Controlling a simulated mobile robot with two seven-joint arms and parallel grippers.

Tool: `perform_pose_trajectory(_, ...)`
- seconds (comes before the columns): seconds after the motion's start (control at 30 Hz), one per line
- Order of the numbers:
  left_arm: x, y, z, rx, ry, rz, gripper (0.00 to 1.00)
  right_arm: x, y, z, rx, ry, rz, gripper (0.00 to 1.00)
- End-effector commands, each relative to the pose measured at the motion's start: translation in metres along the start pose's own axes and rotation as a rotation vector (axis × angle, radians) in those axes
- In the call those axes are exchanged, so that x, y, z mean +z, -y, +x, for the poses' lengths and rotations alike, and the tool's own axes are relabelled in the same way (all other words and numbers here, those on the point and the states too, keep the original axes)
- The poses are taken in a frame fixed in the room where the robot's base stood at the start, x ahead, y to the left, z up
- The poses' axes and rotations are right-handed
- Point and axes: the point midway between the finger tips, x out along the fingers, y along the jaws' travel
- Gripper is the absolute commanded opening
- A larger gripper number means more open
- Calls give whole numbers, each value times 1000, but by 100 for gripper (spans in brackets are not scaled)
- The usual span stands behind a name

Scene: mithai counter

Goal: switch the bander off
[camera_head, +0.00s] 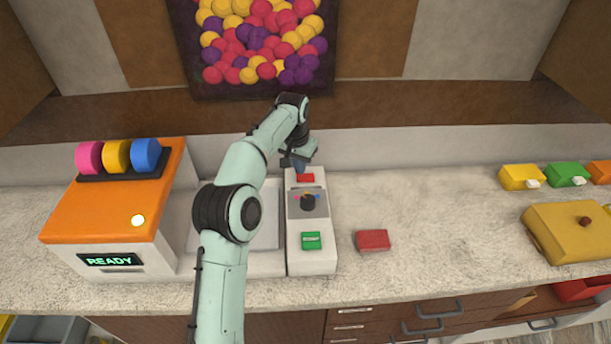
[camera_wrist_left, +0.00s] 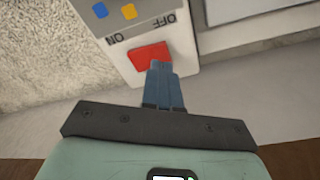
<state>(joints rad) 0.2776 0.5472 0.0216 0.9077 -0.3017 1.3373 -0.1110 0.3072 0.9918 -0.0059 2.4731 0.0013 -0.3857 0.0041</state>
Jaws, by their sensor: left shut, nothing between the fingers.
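In the left wrist view the red switch (camera_wrist_left: 150,55) lies between ON and OFF lettering. My left gripper (camera_head: 298,167) is shut and empty; its fingertips (camera_wrist_left: 161,65) overlap the switch's edge toward the OFF side. I cannot tell whether they touch. My right gripper is not in view.
Pink, yellow and blue rolls (camera_head: 117,156) top the housing. A red box (camera_head: 373,240) lies right of the panel. Yellow and green boxes (camera_head: 567,174) and a larger yellow one (camera_head: 572,232) stand at right. A wall (camera_head: 400,140) rises behind.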

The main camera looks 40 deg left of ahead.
Motion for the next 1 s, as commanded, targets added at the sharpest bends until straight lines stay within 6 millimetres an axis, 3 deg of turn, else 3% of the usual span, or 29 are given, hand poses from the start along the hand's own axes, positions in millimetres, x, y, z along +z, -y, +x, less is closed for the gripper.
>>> perform_pose_trajectory(1.0, 2, 0, 16, 0, 1, 0, 0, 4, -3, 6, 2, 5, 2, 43)
